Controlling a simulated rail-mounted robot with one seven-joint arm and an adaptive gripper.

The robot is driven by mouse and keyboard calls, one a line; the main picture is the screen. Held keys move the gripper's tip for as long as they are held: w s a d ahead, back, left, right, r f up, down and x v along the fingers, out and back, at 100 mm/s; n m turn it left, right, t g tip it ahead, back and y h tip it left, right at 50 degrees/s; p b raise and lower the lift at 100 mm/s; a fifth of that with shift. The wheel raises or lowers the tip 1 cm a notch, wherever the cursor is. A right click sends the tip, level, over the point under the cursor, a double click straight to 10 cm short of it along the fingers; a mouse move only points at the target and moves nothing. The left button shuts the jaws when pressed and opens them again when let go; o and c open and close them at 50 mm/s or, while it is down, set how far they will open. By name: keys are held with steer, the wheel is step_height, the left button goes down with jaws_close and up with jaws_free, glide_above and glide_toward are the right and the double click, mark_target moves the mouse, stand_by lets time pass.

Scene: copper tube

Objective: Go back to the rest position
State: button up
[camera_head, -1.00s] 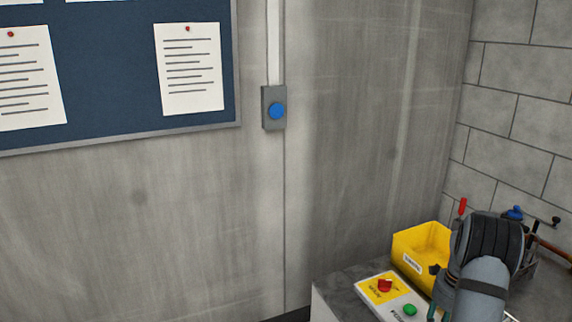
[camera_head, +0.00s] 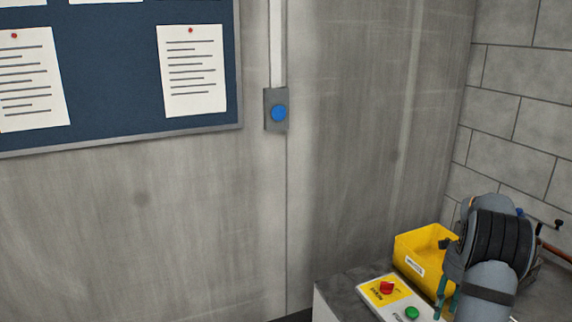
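My arm shows at the lower right of the head view, over the bench, as a grey link with a black ribbed joint. A small dark part (camera_head: 449,243) at the arm's left edge may belong to my gripper. The copper tube (camera_head: 556,249) shows only as a short piece at the right edge, behind the arm.
A yellow bin (camera_head: 420,247) stands left of the arm on the grey bench (camera_head: 343,287). In front is a panel with a red switch (camera_head: 387,288) and a green button (camera_head: 411,313). A blue wall button (camera_head: 279,113) and a noticeboard (camera_head: 110,75) are further left, with clear wall below.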

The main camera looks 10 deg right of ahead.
step_height(320, 180, down, 9)
steer(key=shift+r, duration=0.2)
steer(key=shift+r+n+p, duration=0.2)
steer(key=shift+n+p, duration=0.4)
steer(key=shift+p, duration=0.3)
steer(key=n+p, duration=0.4)
steer(key=shift+s+r, duration=0.1)
steer(key=shift+s, duration=0.15)
steer(key=n+p, duration=0.4)
steer(key=n, duration=0.1)
steer(key=shift+d+f+p, duration=0.15)
steer(key=shift+f+p, duration=0.05)
steer(key=shift+p, duration=0.2)
steer(key=shift+f+n+p, duration=0.2)
steer(key=shift+n+p, duration=0.1)
steer(key=shift+n, duration=0.3)
